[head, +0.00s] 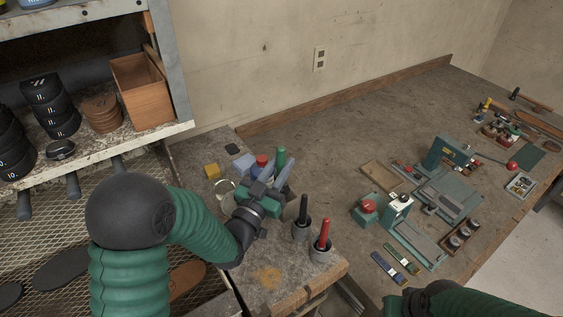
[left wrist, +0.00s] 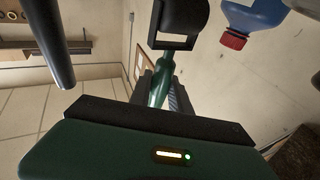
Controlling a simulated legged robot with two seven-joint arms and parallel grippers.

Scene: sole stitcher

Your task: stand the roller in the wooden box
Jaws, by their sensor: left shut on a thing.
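The roller shows in the left wrist view, with a black head (left wrist: 180,18) in a dark frame and a green handle (left wrist: 160,86) between my fingers. My left gripper (head: 273,190) is shut on that handle, over the near-left bench corner. In the head view, an upright green piece (head: 281,156) at the gripper looks like the handle; the roller head cannot be made out there. The open wooden box (head: 145,92) stands on the shelf at upper left, well apart from my gripper. My right gripper (head: 397,303) is at the bottom edge, its jaws unclear.
Black shoe forms (head: 48,105) and stacked brown soles (head: 102,113) stand left of the box. A shelf post (head: 170,60) rises at its right. A red-capped blue bottle (left wrist: 238,22) and cups with a black handle (head: 302,207) and red handle (head: 324,233) are near my left gripper.

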